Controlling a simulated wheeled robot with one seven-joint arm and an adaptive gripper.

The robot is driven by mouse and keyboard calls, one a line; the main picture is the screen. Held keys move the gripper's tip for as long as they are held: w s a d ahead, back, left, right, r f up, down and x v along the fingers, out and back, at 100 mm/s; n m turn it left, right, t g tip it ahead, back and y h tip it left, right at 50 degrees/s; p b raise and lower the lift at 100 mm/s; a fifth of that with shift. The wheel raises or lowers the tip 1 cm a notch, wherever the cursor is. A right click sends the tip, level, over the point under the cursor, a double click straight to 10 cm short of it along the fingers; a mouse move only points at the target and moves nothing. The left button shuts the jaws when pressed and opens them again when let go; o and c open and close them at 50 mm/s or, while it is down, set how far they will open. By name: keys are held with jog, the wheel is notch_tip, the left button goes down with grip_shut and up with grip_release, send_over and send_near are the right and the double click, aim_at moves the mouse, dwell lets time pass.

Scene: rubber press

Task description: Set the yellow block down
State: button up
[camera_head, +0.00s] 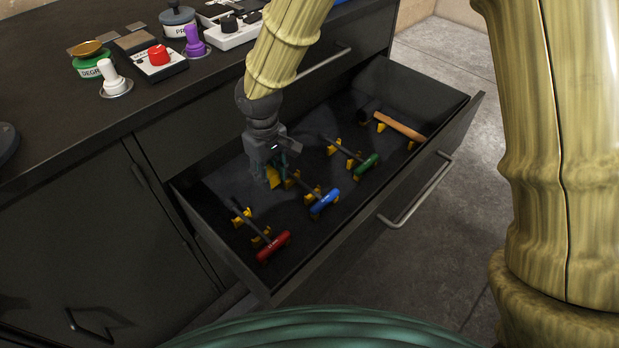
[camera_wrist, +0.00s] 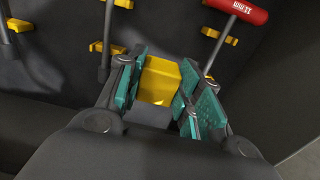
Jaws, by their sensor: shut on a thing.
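The yellow block (camera_wrist: 158,80) sits between the teal finger pads of my gripper (camera_wrist: 157,92) in the wrist view. In the head view my gripper (camera_head: 270,168) points down inside the open drawer (camera_head: 215,180), in its back left part, and is shut on the yellow block (camera_head: 273,177). The block is partly hidden by the fingers. I cannot tell whether its underside touches the drawer floor.
The drawer holds T-handle tools on yellow holders: red (camera_head: 274,246), blue (camera_head: 325,201) and green (camera_head: 366,164). A hammer (camera_head: 400,127) lies at the far right. The dark counter (camera_head: 60,150) carries several knobs and jars. Bare drawer floor shows around the gripper.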

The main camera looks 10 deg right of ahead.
notch_tip(320, 180, down, 10)
jog(key=shift+r+b, duration=0.15)
jog(key=shift+b, duration=1.05)
jog(key=o, duration=1.2)
jog(key=shift+c, duration=0.2)
notch_tip(320, 180, up, 12)
jog(key=p, duration=0.3)
